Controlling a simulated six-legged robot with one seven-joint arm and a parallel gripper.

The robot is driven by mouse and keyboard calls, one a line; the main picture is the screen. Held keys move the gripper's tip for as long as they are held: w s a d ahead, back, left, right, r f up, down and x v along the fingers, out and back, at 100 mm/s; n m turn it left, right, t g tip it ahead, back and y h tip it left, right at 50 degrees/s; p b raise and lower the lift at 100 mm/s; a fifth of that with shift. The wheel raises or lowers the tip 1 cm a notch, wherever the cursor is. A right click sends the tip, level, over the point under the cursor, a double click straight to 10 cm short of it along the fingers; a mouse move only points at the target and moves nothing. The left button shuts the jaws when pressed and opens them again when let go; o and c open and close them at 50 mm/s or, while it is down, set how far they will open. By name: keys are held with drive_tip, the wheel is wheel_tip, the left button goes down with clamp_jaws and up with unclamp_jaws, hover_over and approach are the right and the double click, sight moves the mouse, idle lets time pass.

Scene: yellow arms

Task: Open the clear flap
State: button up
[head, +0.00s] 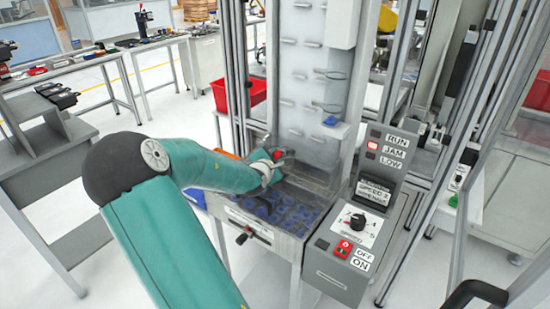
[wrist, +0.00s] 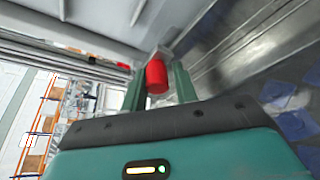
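The clear flap (head: 318,178) is a see-through panel at the front of the grey machine, above a bin of blue parts (head: 278,208). A red knob (head: 278,154) shows at its upper left. My gripper (head: 272,163) is at this knob. In the wrist view, the red knob (wrist: 156,76) stands between the two green fingers of my gripper (wrist: 159,82). It is close to the left finger, with a narrow gap at the right one, so the fingers look open around it. The flap's edges are hard to make out, and my wrist hides part of it.
A control box (head: 350,235) with a dial and a red switch stands right of the bin. A black-handled knob (head: 245,235) sticks out from the bin's front. A red bin (head: 238,93) is behind. Metal posts (head: 398,70) rise on the right.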

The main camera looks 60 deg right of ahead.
clamp_jaws()
drive_tip(key=shift+r, duration=0.2)
